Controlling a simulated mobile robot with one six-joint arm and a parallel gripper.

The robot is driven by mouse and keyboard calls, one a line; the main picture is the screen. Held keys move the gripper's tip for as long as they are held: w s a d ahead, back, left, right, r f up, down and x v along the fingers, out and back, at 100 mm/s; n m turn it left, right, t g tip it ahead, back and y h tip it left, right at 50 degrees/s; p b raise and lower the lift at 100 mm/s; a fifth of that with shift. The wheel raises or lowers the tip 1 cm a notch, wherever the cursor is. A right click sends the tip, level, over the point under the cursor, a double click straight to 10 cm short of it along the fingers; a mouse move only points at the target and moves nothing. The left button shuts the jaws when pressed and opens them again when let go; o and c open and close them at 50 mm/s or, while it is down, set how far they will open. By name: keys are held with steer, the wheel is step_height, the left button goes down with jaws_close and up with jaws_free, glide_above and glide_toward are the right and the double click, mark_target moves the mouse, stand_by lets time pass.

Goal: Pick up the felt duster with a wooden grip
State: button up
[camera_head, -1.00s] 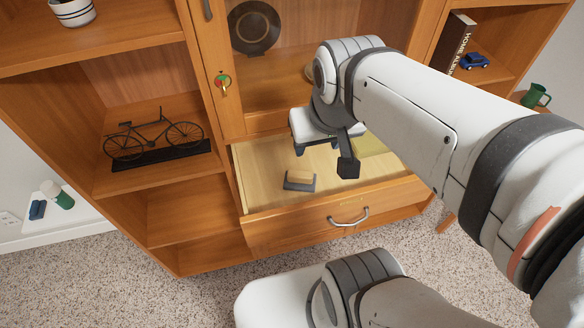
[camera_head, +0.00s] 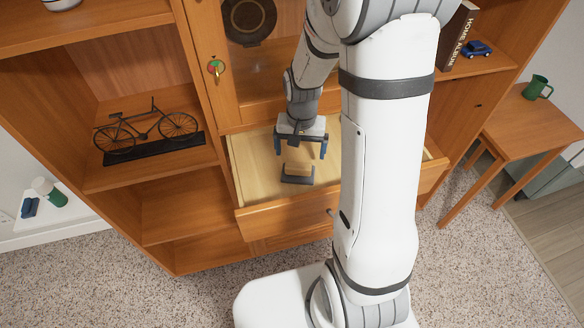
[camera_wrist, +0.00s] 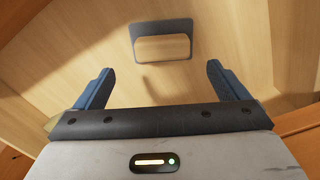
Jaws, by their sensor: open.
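The felt duster (camera_head: 298,172) lies in the open drawer (camera_head: 250,185), with a dark felt base and a pale wooden grip on top. In the wrist view the duster (camera_wrist: 162,42) lies ahead of the fingers, its wooden grip towards me. My gripper (camera_head: 300,150) is over the drawer, pointing down, just above the duster. Its two blue-tipped fingers are apart and nothing is between them. In the wrist view my gripper (camera_wrist: 157,85) is open, with the duster beyond the fingertips and lined up between them. I see no contact. My arm hides the drawer's right part.
A bicycle model (camera_head: 145,135) stands on the left shelf. A key (camera_head: 216,67) hangs in the cabinet door above. A small table (camera_head: 530,125) with a green mug (camera_head: 537,88) stands at right.

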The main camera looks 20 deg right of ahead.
mark_target(298, 165)
steer(key=shift+s+a+f+p, duration=0.15)
steer(key=shift+f+p, duration=0.3)
steer(key=shift+f, duration=1.3)
steer(key=shift+s+a+f+p, duration=0.15)
steer(key=shift+f+p, duration=0.3)
steer(key=shift+f, duration=1.25)
steer(key=shift+w, duration=0.1)
steer(key=c, duration=1.2)
steer(key=shift+r, duration=0.15)
